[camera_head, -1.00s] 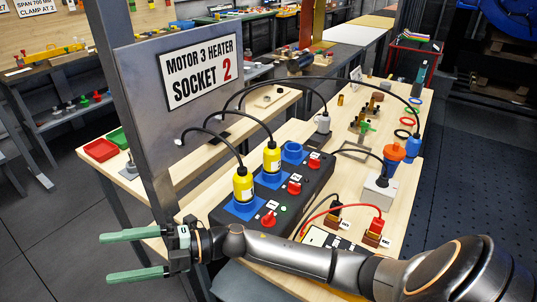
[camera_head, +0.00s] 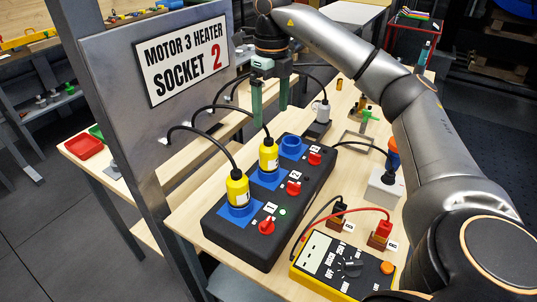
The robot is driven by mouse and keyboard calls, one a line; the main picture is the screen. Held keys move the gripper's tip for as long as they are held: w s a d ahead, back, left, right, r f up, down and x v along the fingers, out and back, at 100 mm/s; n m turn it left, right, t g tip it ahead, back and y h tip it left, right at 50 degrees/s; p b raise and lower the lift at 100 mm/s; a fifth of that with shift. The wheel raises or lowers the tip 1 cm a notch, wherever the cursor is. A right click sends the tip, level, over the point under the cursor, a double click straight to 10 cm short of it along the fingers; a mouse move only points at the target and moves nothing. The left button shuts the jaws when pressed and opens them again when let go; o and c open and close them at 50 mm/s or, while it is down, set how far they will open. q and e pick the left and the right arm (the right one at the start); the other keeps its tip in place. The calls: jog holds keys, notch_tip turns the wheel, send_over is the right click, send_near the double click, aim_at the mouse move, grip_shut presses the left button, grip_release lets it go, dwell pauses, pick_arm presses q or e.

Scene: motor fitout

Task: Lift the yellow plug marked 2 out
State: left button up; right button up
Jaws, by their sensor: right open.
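Two yellow plugs with black cables stand upright in blue sockets on a black box (camera_head: 240,238). The front plug (camera_head: 237,190) is in the nearest socket. The second plug (camera_head: 268,157) is in the middle socket, beside a label that looks like 2. Marks on the plugs themselves are too small to read. The third blue socket (camera_head: 292,145) is empty. My right gripper (camera_head: 270,116) points down with its green fingers apart and empty, above and behind the middle plug and apart from it. My left gripper is out of view.
A grey panel (camera_head: 130,110) with the sign "Motor 3 Heater Socket 2" (camera_head: 184,62) stands left of the box; cables run from it to the plugs. Red switches (camera_head: 293,187) line the box. A yellow meter (camera_head: 340,268) lies in front. My right arm spans the right side.

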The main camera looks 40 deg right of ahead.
aim_at(269, 149)
notch_tip(269, 149, down, 6)
jog(key=shift+s+r, duration=0.1)
jog(key=shift+r, duration=0.05)
jog(key=f, duration=0.6)
jog(key=shift+a+f+p, duration=0.2)
jog(key=shift+a+p, duration=0.05)
jog(key=shift+p, duration=0.15)
jog(key=shift+r, duration=0.1)
grip_shut()
